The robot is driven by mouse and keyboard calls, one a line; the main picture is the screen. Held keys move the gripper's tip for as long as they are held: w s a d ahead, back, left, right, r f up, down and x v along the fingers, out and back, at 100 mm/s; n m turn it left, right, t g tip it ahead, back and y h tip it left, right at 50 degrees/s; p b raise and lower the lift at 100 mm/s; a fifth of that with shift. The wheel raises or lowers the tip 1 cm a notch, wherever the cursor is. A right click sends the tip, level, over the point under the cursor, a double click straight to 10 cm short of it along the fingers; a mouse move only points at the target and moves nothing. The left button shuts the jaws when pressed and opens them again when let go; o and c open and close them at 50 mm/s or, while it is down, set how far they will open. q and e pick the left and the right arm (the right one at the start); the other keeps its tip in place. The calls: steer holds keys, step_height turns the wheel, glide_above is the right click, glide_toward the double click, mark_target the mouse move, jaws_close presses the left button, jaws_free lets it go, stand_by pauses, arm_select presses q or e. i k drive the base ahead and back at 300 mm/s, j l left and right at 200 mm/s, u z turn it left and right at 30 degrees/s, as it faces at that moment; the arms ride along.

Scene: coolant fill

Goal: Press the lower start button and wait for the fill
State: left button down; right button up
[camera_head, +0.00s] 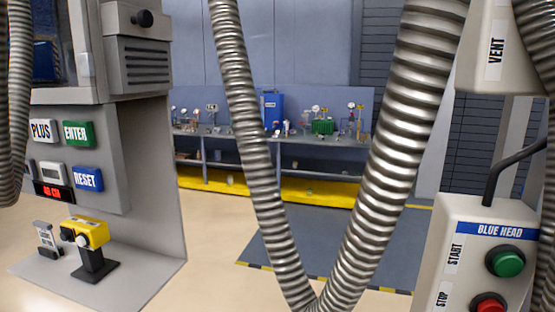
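A grey control box (449,210) labelled BLUE HEAD stands at the right edge in the head view. It carries a green button (508,263) beside a START label, and below it a red button (489,306) beside a STOP label. The bottom of the box and part of the red button are cut off by the picture edge. Above it is a beige housing (513,70) with a VENT label; any button there is out of view. Neither of my grippers shows in this view.
Ribbed metal hoses (400,120) hang in a V across the middle. A grey cabinet (155,150) at left has PLUS, ENTER and RESET buttons, a red display and a yellow device (92,231) on its ledge. A workbench (330,138) stands behind; a dark floor mat (385,240) is clear.

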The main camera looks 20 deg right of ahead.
mark_target(508, 265)
steer(key=z, duration=1.75)
